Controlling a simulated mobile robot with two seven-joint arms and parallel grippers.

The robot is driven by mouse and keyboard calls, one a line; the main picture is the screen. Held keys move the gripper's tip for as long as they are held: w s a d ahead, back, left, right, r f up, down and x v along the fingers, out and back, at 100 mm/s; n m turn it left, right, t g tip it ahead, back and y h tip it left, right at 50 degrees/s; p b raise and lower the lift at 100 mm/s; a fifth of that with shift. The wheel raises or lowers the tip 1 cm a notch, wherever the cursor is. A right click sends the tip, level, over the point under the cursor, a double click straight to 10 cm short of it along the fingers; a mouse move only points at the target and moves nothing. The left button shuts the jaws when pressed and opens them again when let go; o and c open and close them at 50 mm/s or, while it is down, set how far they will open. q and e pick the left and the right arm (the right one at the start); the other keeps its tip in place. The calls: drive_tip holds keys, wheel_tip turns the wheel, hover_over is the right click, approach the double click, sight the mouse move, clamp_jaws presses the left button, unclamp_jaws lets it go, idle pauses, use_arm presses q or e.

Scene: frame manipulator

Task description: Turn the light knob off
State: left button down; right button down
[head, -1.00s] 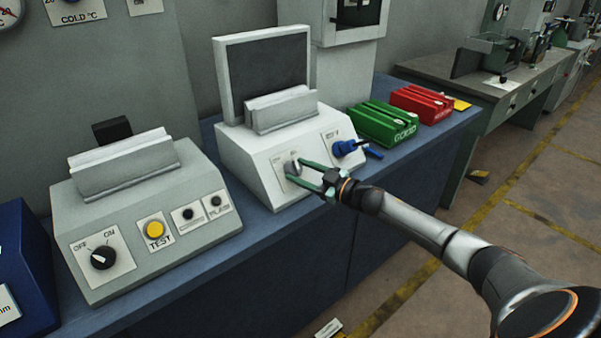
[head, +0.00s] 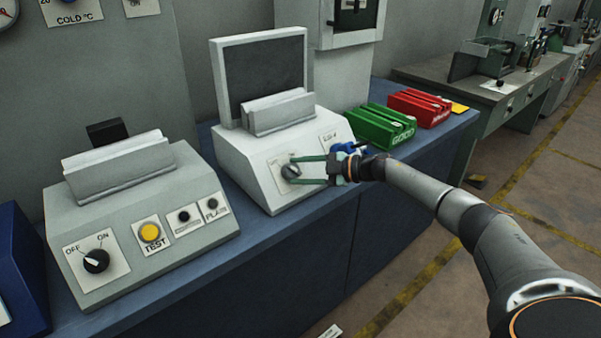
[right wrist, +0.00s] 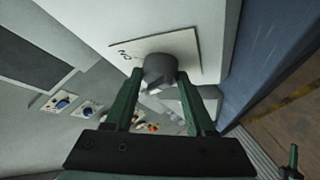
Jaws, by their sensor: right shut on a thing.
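The grey light knob (head: 290,171) is on the sloped front of the white device (head: 240,160) in the middle of the bench. My right gripper (head: 297,171) has its green fingers shut on this knob, one finger on each side. In the right wrist view the knob (right wrist: 160,70) sits between the two fingertips (right wrist: 158,80), on a white label plate whose lettering is partly readable. The knob's pointer direction is hard to make out. My left gripper is not in view.
A blue part (head: 347,149) on the same panel is close behind my right gripper. A grey device (head: 150,215) with a black OFF/ON knob (head: 96,261) and a yellow TEST button (head: 150,232) stands left. Green (head: 380,126) and red (head: 420,107) trays lie right.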

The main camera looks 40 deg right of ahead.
idle(0.4)
drive_tip(key=shift+c, duration=1.2)
unclamp_jaws()
drive_tip(key=v, duration=1.2)
drive_tip(key=shift+s+d+b, duration=0.15)
drive_tip(key=shift+s+b, duration=0.05)
drive_tip(key=shift+b, duration=0.2)
drive_tip(key=shift+r, duration=0.1)
